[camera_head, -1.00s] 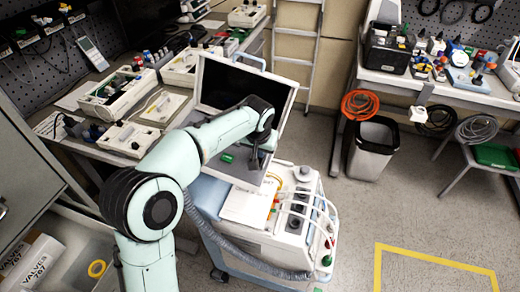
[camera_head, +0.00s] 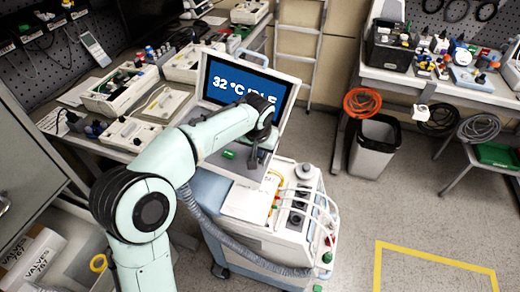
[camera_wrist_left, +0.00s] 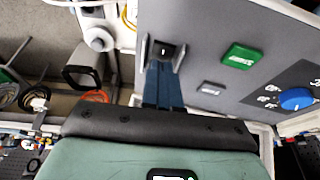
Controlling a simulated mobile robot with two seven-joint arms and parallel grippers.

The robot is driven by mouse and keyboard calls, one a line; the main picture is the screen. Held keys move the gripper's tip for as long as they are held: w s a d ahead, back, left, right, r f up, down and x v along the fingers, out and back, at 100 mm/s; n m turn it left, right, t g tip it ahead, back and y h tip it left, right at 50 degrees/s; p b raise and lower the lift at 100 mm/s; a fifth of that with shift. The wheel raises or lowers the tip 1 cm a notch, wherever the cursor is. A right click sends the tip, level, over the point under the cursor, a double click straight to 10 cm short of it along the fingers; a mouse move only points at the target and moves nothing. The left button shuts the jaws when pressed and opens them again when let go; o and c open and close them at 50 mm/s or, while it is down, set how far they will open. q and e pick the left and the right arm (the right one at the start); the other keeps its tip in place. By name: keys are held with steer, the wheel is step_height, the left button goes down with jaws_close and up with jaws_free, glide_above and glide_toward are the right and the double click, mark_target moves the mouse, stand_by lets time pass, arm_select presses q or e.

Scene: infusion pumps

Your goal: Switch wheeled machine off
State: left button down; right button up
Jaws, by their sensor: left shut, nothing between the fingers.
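The wheeled machine (camera_head: 275,240) stands beside the workbench. Its screen (camera_head: 244,88) is lit blue and reads 32 °C and IDLE, partly covered by my arm. My left gripper (camera_head: 255,160) is at the machine's panel, below the screen. In the left wrist view, my shut left gripper (camera_wrist_left: 163,88) points at a small black switch (camera_wrist_left: 165,51) between two upright grey pieces; I cannot tell whether it touches it. A green button (camera_wrist_left: 242,57), a grey button (camera_wrist_left: 211,89) and a blue knob (camera_wrist_left: 296,99) are on the same panel. My right gripper is not in view.
White hoses (camera_head: 318,208) and a grey corrugated hose (camera_head: 240,252) run along the machine. A workbench with open devices (camera_head: 120,92) is at the left.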

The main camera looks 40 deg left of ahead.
arm_select(q)
steer(key=r+p, duration=0.1)
steer(key=r, duration=0.1)
steer(key=d+r+p, duration=0.1)
steer(key=r, duration=0.1)
steer(key=v, duration=0.9)
steer(key=shift+s, duration=0.3)
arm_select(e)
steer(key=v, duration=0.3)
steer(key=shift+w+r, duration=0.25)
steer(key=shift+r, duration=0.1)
arm_select(q)
steer(key=shift+f, duration=0.15)
steer(key=b, duration=0.4)
glide_above(262, 161)
steer(key=w, duration=0.1)
steer(key=f, duration=1.1)
steer(key=shift+w+a+f, duration=0.15)
steer(key=shift+a+f, duration=0.1)
steer(key=shift+a, duration=0.15)
steer(key=shift+a+f, duration=0.15)
steer(key=shift+f, duration=0.45)
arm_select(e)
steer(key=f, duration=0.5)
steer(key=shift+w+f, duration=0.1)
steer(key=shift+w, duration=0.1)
